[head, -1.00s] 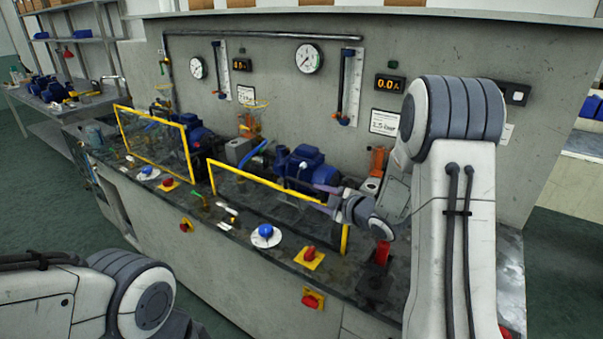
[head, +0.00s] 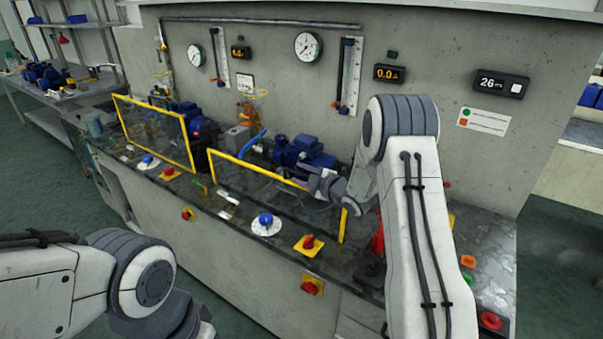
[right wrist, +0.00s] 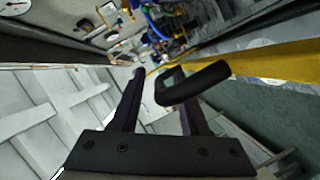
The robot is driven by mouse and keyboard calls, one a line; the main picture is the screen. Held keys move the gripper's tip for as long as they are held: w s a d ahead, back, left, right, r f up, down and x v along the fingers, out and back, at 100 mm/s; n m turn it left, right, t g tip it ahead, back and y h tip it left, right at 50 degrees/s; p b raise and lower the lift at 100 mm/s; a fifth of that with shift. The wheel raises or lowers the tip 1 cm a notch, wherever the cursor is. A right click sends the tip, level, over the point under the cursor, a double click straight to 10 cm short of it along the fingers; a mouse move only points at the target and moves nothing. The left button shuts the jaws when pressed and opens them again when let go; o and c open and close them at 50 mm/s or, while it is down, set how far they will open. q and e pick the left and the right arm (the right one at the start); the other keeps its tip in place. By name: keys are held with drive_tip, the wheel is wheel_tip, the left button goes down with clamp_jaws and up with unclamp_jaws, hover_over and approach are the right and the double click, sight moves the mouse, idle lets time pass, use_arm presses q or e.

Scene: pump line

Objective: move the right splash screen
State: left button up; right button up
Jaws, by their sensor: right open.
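The right splash screen (head: 255,193) is a clear panel in a yellow frame, upright along the front of the bench. Its yellow bar and black handle (right wrist: 208,82) show large in the right wrist view. My right gripper (head: 305,183) is at the right part of the screen's top bar and partly covers it. In the right wrist view, my right gripper (right wrist: 160,77) is open, with the black handle close to its right finger. I cannot tell whether they touch. My left arm is at the lower left of the head view, its gripper out of view.
The left splash screen (head: 155,133) stands to the left. Blue pumps (head: 303,153) sit behind the screens. A blue button (head: 266,222) and a red knob on a yellow plate (head: 309,245) lie in front. A wall with gauges (head: 308,47) closes the back.

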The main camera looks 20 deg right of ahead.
clamp_jaws()
idle(1.4)
